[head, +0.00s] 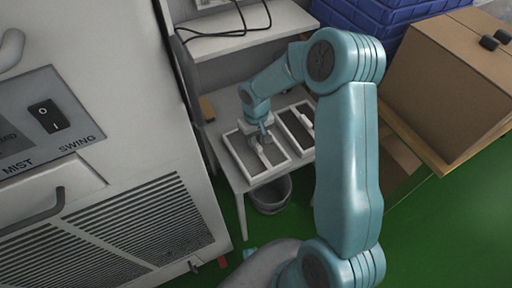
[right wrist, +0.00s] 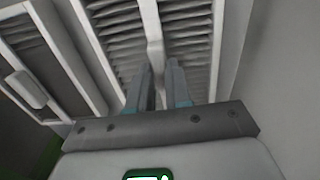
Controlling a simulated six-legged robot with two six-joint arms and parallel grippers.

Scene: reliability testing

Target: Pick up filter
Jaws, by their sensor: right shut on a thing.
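Two filters with white frames and dark slatted faces lie side by side on a small grey table in the head view. The left filter (head: 237,160) is under my right gripper (head: 263,138), and the other filter (head: 291,122) lies to its right. In the right wrist view, my right gripper (right wrist: 159,75) has its two fingers either side of the white middle bar of the filter (right wrist: 154,35) and is shut on it. The fingertips partly hide the bar. My left gripper is not in view.
A large white machine (head: 150,215) with vents and a switch stands to the left. A bin (head: 270,196) is under the table (head: 240,184). A shelf (head: 245,40) is behind. A cardboard box (head: 440,85) and blue crates (head: 370,15) stand right. Green floor (head: 450,230) is open at lower right.

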